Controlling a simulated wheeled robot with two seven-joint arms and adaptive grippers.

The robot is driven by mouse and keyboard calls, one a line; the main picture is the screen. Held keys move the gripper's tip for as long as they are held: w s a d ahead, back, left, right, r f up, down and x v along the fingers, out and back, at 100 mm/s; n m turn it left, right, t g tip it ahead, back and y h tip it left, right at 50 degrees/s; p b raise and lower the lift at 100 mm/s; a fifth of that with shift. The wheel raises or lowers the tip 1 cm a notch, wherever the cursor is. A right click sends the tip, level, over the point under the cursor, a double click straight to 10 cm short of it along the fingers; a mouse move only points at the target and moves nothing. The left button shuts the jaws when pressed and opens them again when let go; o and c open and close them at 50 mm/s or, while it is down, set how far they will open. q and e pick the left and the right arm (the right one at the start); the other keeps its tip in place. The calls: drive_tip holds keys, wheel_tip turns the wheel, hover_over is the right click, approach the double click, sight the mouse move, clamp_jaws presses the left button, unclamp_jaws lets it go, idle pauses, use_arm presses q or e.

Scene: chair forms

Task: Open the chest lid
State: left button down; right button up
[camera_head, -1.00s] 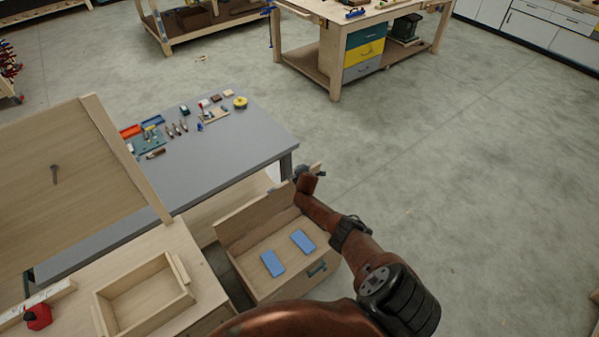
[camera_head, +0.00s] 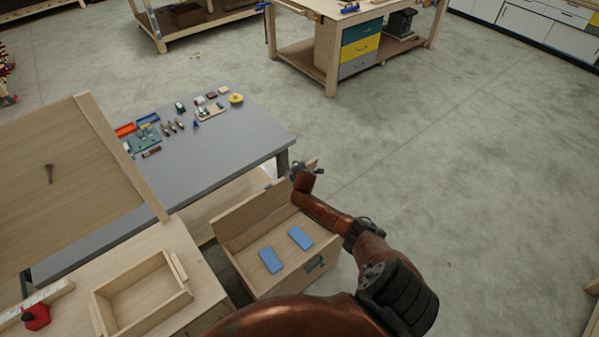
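The wooden chest (camera_head: 252,286) is at the lower middle, with its top open. Its lid (camera_head: 243,209) stands raised along the back side. Two blue blocks, one at the left (camera_head: 270,260) and one at the right (camera_head: 300,238), lie inside on the bottom. A dark handle (camera_head: 315,263) is on the chest's front. My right arm reaches in from the bottom right, passing over the chest's right side. My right gripper (camera_head: 302,171) is at the right end of the raised lid; its fingers are too small to tell whether they grip it. My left gripper is out of view.
A grey table (camera_head: 215,160) with small tools stands behind the chest. A wooden bench with an open tray (camera_head: 143,294) and a red object (camera_head: 36,317) is at the left. A tilted wooden panel (camera_head: 70,180) rises above it. Floor at the right is clear.

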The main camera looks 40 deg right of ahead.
drive_tip(key=v, duration=0.9)
drive_tip(key=shift+w, duration=0.1)
idle(0.3)
